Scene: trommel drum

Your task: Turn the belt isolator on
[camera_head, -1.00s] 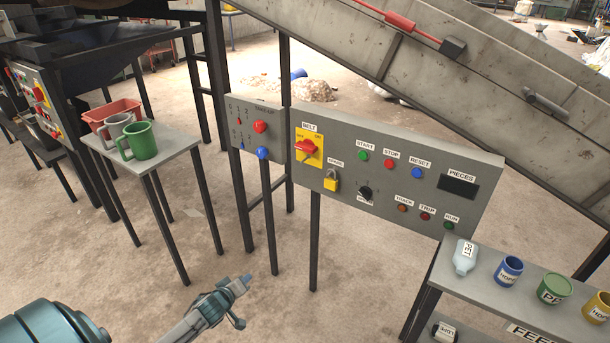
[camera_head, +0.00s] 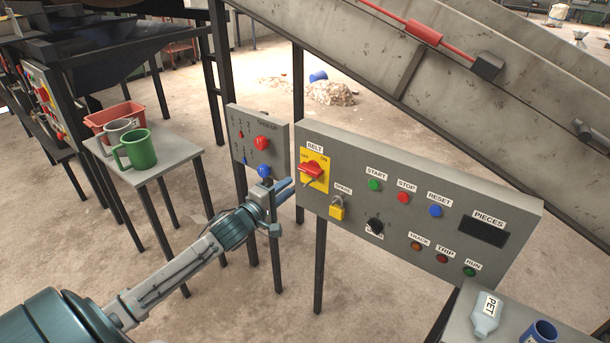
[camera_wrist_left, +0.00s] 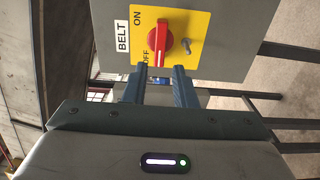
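The belt isolator is a red rotary handle (camera_head: 312,170) on a yellow plate (camera_head: 323,187), under a BELT label on the grey control panel. It also shows in the left wrist view as the red handle (camera_wrist_left: 158,45), its white-marked end at the OFF lettering. A small grey peg (camera_wrist_left: 186,46) stands on the plate beside it. My left gripper (camera_head: 285,190) is open and empty, just left of the plate. In the left wrist view its two fingers (camera_wrist_left: 160,88) point at the plate's OFF side, apart from the handle. My right gripper is not in view.
A yellow padlock (camera_head: 337,209) hangs below the isolator under a SPARE label. Start, stop and reset buttons (camera_head: 404,198) and a black knob (camera_head: 375,226) are to the right. A smaller panel (camera_head: 247,135) with red and blue knobs stands left, close behind my gripper.

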